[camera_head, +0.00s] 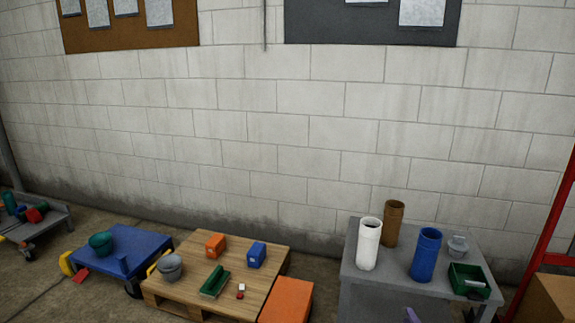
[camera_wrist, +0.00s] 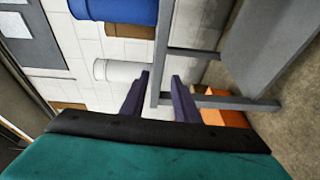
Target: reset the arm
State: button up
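My gripper (camera_wrist: 161,77) shows in the wrist view as two dark purple fingers with a clear gap between them. It is open, and I see nothing held. The grey table's leg and part of a white cylinder (camera_wrist: 120,71) show beyond the fingertips. A small purple piece at the bottom edge of the head view may be my fingertip. The rest of my arm is out of the head view.
A grey table (camera_head: 352,270) holds the white cylinder (camera_head: 368,245), a brown cylinder (camera_head: 393,222), a blue cylinder (camera_head: 425,256) and a green bin (camera_head: 468,280). Left are an orange box (camera_head: 287,299), a wooden pallet (camera_head: 190,298) with small items and a blue platform (camera_head: 135,246).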

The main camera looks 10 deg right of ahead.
jog(key=w+a+f+m+g+y, duration=0.1)
jog(key=w+a+f+m+g, duration=0.25)
jog(key=a+f, duration=1.15)
jog(key=s+a+f+m+g, duration=0.5)
jog(key=s+a+f+g, duration=0.3)
jog(key=s+a+f, duration=0.3)
jog(key=s+a+f+m+g, duration=0.2)
jog(key=s+m+g, duration=0.25)
jog(key=s, duration=0.75)
jog(key=s+a+f+m+g, duration=0.1)
jog(key=s+f+m+g, duration=0.15)
jog(key=s+g, duration=0.6)
jog(key=s+r+m+t+p, duration=0.1)
jog(key=s+r+p, duration=0.3)
jog(key=r+p, duration=0.9)
notch_tip(320, 180, up, 2)
jog(key=shift+s+a+y, duration=0.15)
jog(key=shift+a+y, duration=0.15)
jog(key=shift+a, duration=0.15)
